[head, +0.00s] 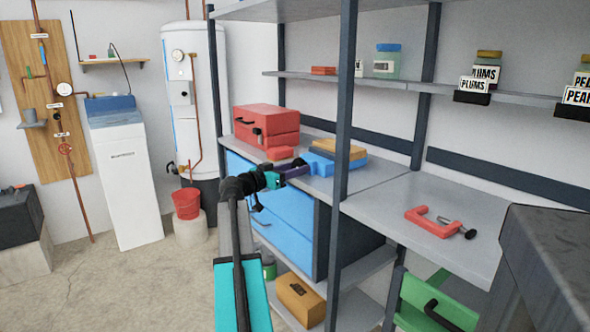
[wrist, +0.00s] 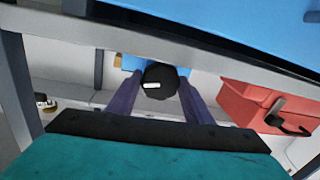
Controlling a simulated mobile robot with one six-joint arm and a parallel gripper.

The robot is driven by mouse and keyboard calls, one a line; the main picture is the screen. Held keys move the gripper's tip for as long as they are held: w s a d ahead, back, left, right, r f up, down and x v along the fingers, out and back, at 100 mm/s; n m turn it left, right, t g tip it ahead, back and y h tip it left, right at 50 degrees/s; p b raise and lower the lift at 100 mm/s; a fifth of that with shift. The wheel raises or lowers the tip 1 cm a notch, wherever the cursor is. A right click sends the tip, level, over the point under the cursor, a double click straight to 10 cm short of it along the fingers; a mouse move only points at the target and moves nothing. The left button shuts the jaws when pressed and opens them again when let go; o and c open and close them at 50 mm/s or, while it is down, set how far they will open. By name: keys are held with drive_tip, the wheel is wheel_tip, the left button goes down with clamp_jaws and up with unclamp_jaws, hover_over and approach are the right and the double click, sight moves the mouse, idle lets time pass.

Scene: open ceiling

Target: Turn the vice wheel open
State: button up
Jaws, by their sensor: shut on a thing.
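The blue vice (head: 322,163) sits on the grey bench near its front edge, with a wooden block (head: 338,149) on or just behind it. In the wrist view the vice wheel (wrist: 161,80) is a round black knob with a white mark. A little of the blue vice (wrist: 131,63) shows behind it. My gripper (head: 297,169) reaches the near end of the vice in the head view. In the wrist view the two purple fingers of my gripper (wrist: 160,92) stand on either side of the wheel, shut on it. In the head view the wheel is hidden by the fingers.
A red toolbox (head: 265,126) stands just left of the vice; it shows at the right in the wrist view (wrist: 267,105). A dark shelf post (head: 342,120) rises right of the vice. A red clamp (head: 432,222) lies further right. Blue drawers (head: 283,215) are below the bench.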

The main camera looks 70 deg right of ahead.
drive_tip(key=shift+r+n+p, duration=0.1)
drive_tip(key=shift+n+p, duration=1)
drive_tip(key=shift+n, duration=1)
drive_tip(key=o, duration=1)
drive_tip(key=shift+w, duration=0.1)
drive_tip(key=v, duration=0.7)
drive_tip(key=p+v, duration=0.1)
drive_tip(key=v, duration=0.5)
drive_tip(key=shift+w+a+r, duration=0.2)
drive_tip(key=shift+a+r, duration=0.05)
drive_tip(key=shift+a, duration=0.1)
drive_tip(key=shift+o, duration=0.2)
